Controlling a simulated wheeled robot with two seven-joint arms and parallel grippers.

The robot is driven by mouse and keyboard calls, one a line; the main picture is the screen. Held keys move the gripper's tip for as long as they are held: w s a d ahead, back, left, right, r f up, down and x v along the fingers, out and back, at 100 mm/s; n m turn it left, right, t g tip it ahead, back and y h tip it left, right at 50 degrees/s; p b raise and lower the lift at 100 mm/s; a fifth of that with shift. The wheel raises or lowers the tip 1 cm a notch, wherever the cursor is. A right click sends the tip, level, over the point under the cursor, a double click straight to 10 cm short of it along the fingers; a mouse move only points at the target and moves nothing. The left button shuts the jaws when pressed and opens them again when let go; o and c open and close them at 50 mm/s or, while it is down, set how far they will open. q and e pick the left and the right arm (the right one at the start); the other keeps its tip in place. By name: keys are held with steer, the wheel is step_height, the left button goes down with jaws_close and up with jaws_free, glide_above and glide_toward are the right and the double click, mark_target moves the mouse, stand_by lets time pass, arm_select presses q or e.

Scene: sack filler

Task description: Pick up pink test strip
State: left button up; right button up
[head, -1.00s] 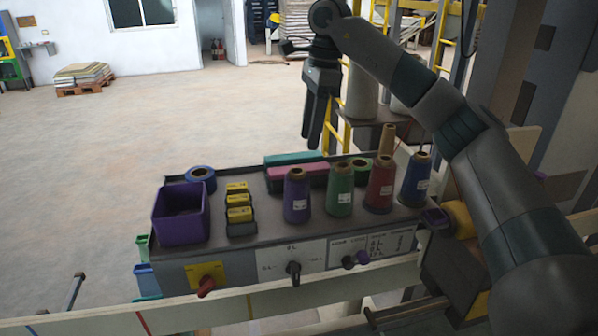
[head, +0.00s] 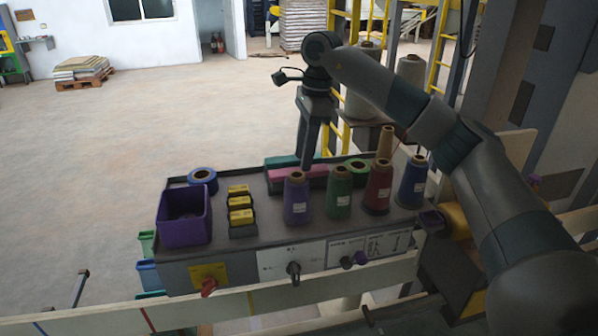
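The pink strip (head: 284,174) is a long pink block lying at the back of the grey machine top, behind the purple and green cones. A similar teal strip (head: 281,162) lies just behind it. My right gripper (head: 309,160) points down from above, with its fingertips over or just behind the two strips. Its fingers look apart and nothing shows between them. I cannot tell whether the fingertips touch the strips. The cones hide part of the pink strip's front. My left gripper is not in view.
Cones of purple (head: 296,202), green (head: 339,196), red (head: 377,190) and blue (head: 413,184) thread stand in front and to the right. A purple bin (head: 184,229), yellow-topped blocks (head: 241,216) and a blue tape roll (head: 202,177) are at the left.

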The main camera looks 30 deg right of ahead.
steer(key=shift+w+a+f+p, duration=0.1)
steer(key=shift+a+f+p, duration=0.15)
steer(key=shift+p, duration=0.1)
steer(key=shift+a+f+p, duration=0.2)
steer(key=shift+f+p, duration=0.35)
steer(key=shift+f, duration=0.85)
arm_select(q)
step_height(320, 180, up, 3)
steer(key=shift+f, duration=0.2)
arm_select(e)
steer(key=shift+w, duration=0.1)
steer(key=c, duration=0.9)
